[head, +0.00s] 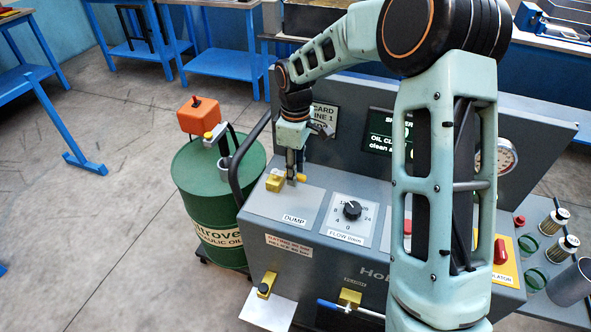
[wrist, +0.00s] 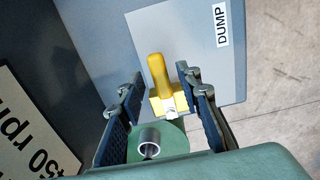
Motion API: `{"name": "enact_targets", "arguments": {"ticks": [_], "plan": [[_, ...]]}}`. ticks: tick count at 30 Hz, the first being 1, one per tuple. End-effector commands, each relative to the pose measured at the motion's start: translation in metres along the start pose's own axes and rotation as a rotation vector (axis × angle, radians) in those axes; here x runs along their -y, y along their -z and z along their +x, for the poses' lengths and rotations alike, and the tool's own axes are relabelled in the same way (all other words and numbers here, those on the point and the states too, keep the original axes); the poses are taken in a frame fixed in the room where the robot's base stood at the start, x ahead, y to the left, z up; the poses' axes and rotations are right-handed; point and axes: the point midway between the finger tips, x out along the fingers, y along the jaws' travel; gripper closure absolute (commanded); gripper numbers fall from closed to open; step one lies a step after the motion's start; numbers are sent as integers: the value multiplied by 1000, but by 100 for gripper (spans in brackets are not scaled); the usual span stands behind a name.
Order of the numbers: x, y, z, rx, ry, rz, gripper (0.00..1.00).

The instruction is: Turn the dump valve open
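The dump valve (head: 275,181) is a brass-yellow block on the console's left top panel, beside the DUMP label (head: 294,219). In the wrist view, its yellow lever (wrist: 158,76) rises from the brass body (wrist: 168,104) and lies between the finger lines.
The flow dial (head: 351,210) sits right of the DUMP panel. A green oil drum (head: 213,200) with an orange box (head: 201,116) on it stands left of the console. A dark curved handle (head: 243,158) rises at the console's left edge. A backboard with signs stands behind.

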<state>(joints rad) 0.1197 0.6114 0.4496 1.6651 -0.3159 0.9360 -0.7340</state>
Motion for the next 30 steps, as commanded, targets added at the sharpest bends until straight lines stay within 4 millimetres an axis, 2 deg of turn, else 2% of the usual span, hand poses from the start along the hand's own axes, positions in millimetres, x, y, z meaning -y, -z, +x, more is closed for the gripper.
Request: {"name": "enact_targets", "arguments": {"ticks": [4,13,30], "plan": [[0,0,0,0,0,0,68],[0,0,0,0,0,0,100],[3,0,0,0,0,42,100]]}}
